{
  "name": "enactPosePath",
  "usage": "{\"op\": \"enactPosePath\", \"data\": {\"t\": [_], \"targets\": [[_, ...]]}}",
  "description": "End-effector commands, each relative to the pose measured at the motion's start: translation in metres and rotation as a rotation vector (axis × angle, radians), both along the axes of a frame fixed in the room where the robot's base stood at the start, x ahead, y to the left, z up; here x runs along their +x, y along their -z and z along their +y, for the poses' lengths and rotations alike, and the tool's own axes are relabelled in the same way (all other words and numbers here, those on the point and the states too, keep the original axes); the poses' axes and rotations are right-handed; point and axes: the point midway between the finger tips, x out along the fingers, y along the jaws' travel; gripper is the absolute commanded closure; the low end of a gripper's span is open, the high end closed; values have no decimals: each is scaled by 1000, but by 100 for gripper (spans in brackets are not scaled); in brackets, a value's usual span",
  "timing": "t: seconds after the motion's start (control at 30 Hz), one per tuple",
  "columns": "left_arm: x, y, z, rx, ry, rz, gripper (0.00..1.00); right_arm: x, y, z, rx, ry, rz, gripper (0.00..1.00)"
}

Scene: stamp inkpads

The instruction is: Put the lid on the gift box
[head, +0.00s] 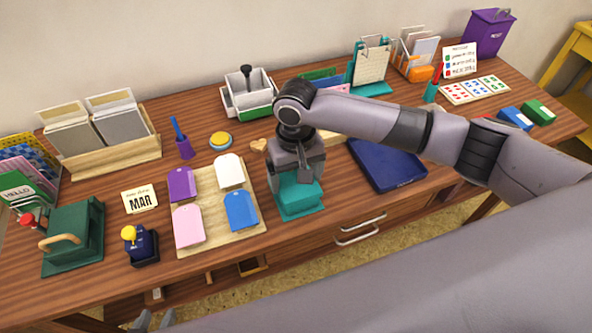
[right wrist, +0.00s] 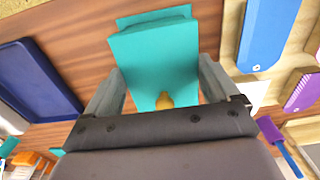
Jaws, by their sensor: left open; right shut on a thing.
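A teal gift box (head: 298,207) stands near the front edge of the desk, right of the wooden board. My right gripper (head: 299,178) is above it, shut on the teal lid (right wrist: 150,55). In the right wrist view a finger lies on each side of the lid, and a gold piece (right wrist: 165,99) shows between them. A second teal edge (right wrist: 152,17), apparently the box, shows beyond the lid. I cannot tell whether the lid rests on the box. My left gripper (head: 154,321) is open and empty at the bottom edge of the head view.
The wooden board (head: 220,218) with several coloured tags lies close left of the box. A dark blue tray (head: 388,166) lies to the right. The drawer front is below the desk edge.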

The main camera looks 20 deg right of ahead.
Motion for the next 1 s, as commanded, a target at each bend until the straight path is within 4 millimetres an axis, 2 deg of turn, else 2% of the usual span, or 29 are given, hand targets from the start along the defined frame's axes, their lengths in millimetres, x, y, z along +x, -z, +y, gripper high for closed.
{"op": "enactPosePath", "data": {"t": [1.0], "targets": [[0,-7,0,0,-1,-2,57,0,1,0,1,1,1,40]]}}
